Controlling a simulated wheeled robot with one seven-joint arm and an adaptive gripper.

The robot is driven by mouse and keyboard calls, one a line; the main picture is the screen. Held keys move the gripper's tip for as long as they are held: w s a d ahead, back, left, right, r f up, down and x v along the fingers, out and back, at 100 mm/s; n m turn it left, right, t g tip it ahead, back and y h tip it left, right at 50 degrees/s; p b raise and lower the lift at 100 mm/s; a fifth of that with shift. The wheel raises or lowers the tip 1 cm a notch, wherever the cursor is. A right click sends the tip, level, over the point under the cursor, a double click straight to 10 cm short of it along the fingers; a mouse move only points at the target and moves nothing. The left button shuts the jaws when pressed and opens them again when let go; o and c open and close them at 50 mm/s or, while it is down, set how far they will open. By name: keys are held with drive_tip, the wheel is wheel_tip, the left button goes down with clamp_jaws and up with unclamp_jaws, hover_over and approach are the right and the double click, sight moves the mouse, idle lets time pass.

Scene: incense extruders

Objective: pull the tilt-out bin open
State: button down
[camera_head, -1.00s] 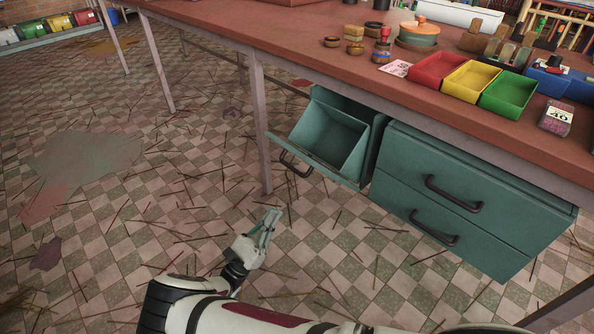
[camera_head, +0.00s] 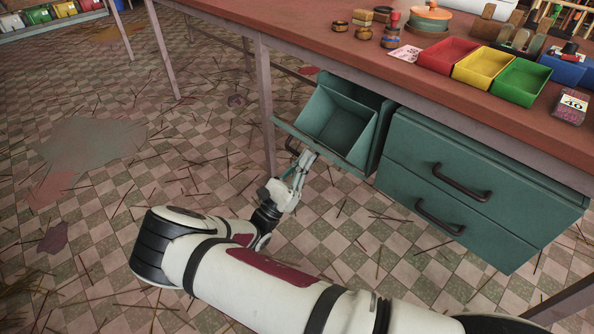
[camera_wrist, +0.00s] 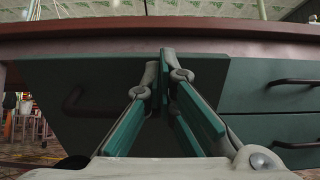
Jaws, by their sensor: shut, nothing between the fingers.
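The green tilt-out bin (camera_head: 335,127) hangs under the table, its front leaning outward and its empty inside showing. Its dark bar handle (camera_head: 292,146) is on the front's left part, partly behind my gripper in the head view. My gripper (camera_head: 309,156) is shut and empty, with its fingertips at the bin's front near the handle; I cannot tell whether they touch it. In the wrist view my gripper (camera_wrist: 166,62) points at the bin's green front (camera_wrist: 85,90), and the handle (camera_wrist: 80,103) shows dimly left of the fingers.
A two-drawer green cabinet (camera_head: 490,195) with dark handles stands right of the bin. The red-brown table top (camera_head: 330,48) overhangs both. A table leg (camera_head: 266,110) stands just left of the bin. Thin sticks litter the checkered floor.

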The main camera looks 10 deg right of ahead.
drive_tip(key=shift+w+d+r, duration=0.1)
drive_tip(key=shift+r, duration=0.05)
drive_tip(key=r+p, duration=0.1)
drive_tip(key=d+p, duration=0.1)
drive_tip(key=shift+w+d+r+g+y+p, duration=0.1)
drive_tip(key=shift+w+r+g+y+p, duration=0.2)
drive_tip(key=shift+w+r+y+p, duration=0.1)
drive_tip(key=shift+f, duration=0.1)
idle(0.3)
drive_tip(key=v, duration=1.4)
drive_tip(key=shift+b, duration=0.4)
